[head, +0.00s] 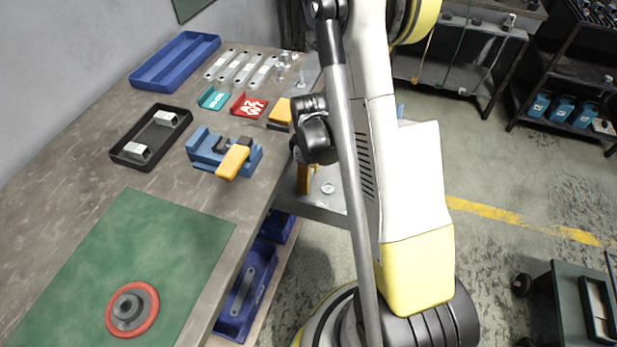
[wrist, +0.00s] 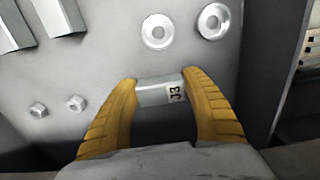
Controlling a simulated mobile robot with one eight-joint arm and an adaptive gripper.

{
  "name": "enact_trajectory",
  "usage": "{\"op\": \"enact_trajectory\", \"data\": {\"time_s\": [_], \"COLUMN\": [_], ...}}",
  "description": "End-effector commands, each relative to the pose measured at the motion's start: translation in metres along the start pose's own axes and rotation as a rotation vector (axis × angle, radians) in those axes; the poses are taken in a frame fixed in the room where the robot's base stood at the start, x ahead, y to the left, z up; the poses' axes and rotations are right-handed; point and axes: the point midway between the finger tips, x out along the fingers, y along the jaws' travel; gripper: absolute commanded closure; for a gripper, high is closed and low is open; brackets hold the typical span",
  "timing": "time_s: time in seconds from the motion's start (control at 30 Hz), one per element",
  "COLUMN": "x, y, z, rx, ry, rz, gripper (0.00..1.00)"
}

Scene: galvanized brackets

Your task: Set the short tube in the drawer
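The short tube (wrist: 160,92), pale grey metal with a dark printed mark near its right end, lies crosswise between the yellow fingers of my gripper (wrist: 160,84) in the wrist view. The fingertips meet its two ends with no clear gap. Below it is a pale grey surface (wrist: 215,60) with a dark edge on the right, which looks like the drawer floor. I cannot tell whether the tube touches it. In the head view a yellow finger (head: 305,178) shows over this surface (head: 334,204), beside the bench edge; my arm hides the tube there.
Washers (wrist: 157,31), nuts (wrist: 75,103) and grey metal pieces (wrist: 62,14) lie around the gripper. On the bench are a black tray (head: 121,157) with two metal pieces, a blue vise (head: 205,153), a blue tray (head: 150,80) and a green mat (head: 150,235).

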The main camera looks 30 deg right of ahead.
Motion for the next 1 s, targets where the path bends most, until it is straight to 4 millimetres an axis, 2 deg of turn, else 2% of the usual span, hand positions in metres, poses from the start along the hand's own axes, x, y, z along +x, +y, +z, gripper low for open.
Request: {"op": "enact_trajectory", "data": {"time_s": [0.33,0.43,0.57,0.8,1.0], "x": [-0.001,-0.007,-0.030,-0.087,-0.116], "y": [0.000,0.000,0.000,0.000,0.000], "z": [0.000,0.000,0.000,0.000,0.000], "rx": [0.000,0.000,0.000,0.000,0.000], "ry": [0.000,0.000,0.000,0.000,0.000], "rz": [0.000,0.000,0.000,-0.001,-0.001], "gripper": [0.27,0.27,0.27,0.27,0.27]}}
